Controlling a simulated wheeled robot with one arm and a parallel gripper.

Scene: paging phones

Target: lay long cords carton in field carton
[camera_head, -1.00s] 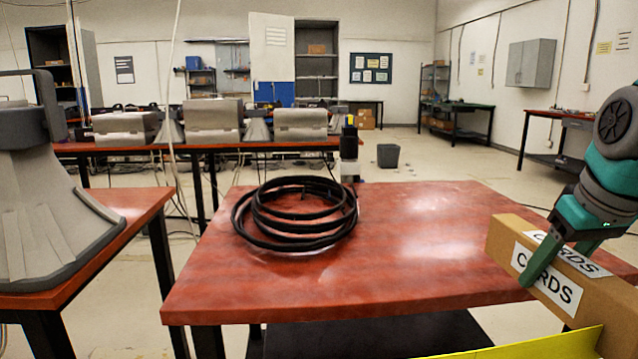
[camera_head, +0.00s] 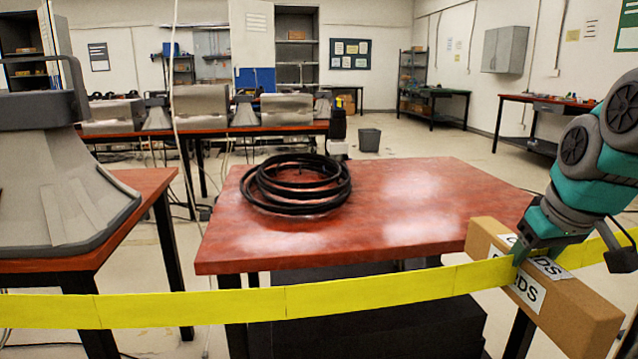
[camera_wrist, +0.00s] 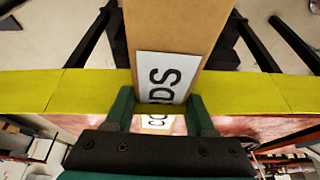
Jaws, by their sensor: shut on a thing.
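The long cords carton (camera_head: 560,308) is a long brown box with white labels reading "CORDS", at the right in the head view. My gripper (camera_head: 533,250) is shut on it across its width, from above. The carton is held off the right front of the red table. In the wrist view the carton (camera_wrist: 178,25) stretches away between the two green fingers of the gripper (camera_wrist: 160,110). I see no field carton that I can make out in either view.
The yellow band (camera_head: 380,288) runs across the whole head view. A red table (camera_head: 400,225) bears a black cable coil (camera_head: 297,184); its right half is bare. A grey horn speaker (camera_head: 55,185) stands on another red table at the left. A grey bin (camera_head: 370,140) stands behind.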

